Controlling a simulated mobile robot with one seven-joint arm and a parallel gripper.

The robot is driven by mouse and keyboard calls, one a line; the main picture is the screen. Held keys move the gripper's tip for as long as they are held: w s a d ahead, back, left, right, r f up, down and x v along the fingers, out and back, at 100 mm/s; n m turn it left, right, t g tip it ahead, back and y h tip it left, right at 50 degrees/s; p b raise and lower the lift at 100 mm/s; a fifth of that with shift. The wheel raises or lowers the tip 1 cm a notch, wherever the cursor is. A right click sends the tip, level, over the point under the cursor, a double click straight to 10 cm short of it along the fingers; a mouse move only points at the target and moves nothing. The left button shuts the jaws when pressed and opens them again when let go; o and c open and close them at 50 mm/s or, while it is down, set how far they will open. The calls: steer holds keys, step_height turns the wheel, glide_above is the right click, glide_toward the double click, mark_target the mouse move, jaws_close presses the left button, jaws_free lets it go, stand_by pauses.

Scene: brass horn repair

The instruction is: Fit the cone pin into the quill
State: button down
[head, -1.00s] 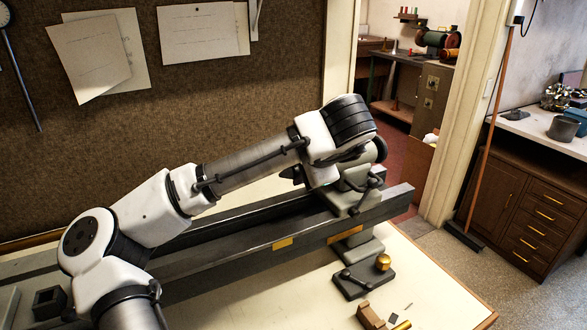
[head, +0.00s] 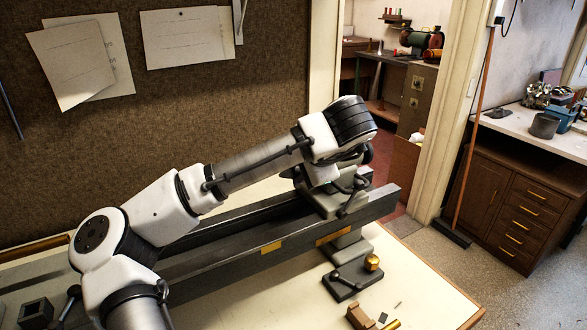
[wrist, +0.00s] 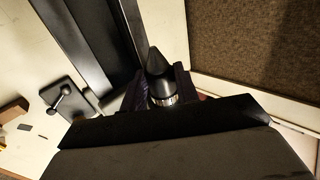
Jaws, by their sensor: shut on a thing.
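In the wrist view, my gripper (wrist: 161,88) is shut on the cone pin (wrist: 156,64), a dark pointed piece with a bright metal band near the fingers. The cone's point faces up in that picture, along the dark lathe bed. In the head view, the grey tailstock (head: 325,203) stands at the right end of the bed, with my wrist over its upper part. My fingers are mostly hidden behind the wrist there. The quill cannot be made out in either view, so how the pin sits relative to it cannot be told.
The lathe bed (head: 230,240) runs across the bench (head: 275,305). A dark plate with a lever and brass knob (head: 352,277) lies in front, with a wooden block (head: 360,316) and small pieces nearby. A brown pinboard wall (head: 230,90) stands behind.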

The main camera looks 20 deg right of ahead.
steer(key=c, duration=1)
jaws_free()
steer(key=shift+o, duration=0.2)
steer(key=b+v, duration=0.2)
steer(key=v, duration=1.2)
steer(key=shift+f, duration=0.1)
